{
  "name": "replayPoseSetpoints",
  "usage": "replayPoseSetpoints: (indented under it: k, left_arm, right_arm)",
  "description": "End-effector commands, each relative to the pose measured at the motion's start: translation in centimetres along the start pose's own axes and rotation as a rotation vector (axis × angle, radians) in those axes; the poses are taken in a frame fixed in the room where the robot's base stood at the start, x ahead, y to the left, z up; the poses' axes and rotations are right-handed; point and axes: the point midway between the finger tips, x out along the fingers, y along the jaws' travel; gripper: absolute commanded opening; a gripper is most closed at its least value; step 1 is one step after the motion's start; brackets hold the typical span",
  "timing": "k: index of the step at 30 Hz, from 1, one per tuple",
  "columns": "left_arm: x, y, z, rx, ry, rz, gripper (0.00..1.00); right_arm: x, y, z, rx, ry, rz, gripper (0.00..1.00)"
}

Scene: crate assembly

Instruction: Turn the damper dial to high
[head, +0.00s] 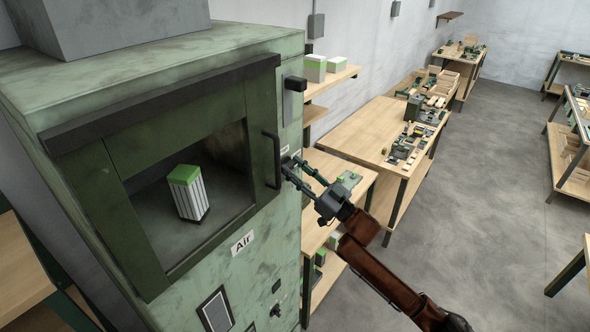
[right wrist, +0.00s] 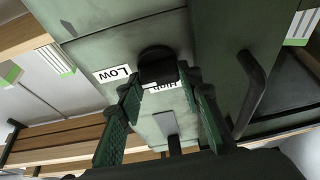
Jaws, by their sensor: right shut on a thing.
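The damper dial (right wrist: 157,66) is a dark round knob on the green cabinet (head: 270,235). In the right wrist view a "Low" label (right wrist: 112,74) is beside it, and a "High" label (right wrist: 163,86) is partly covered. My right gripper (head: 287,166) reaches the cabinet's right part, just right of the door handle. Its two green fingers are around the dial in the right wrist view (right wrist: 165,82), shut on it. The fingers hide much of the dial in the head view. I cannot tell which setting it points to. My left gripper is not in view.
A black door handle (head: 271,160) stands out close left of my right gripper. A white ribbed block with a green top (head: 185,195) is inside the cabinet's chamber. An "Air" label (head: 243,243) is below.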

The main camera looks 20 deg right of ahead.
Motion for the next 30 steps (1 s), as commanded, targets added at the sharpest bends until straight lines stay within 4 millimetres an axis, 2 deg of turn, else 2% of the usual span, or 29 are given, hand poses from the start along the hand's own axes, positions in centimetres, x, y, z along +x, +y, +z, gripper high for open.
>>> replayPoseSetpoints:
  k: [11,30]
  left_arm:
    - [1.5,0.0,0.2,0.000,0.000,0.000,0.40]
    - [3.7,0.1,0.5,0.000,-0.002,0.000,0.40]
  right_arm:
    - [-0.1,0.2,0.1,-0.180,-0.002,-0.072,0.09]
    - [0.0,0.2,-0.1,-0.737,-0.001,-0.303,0.09]
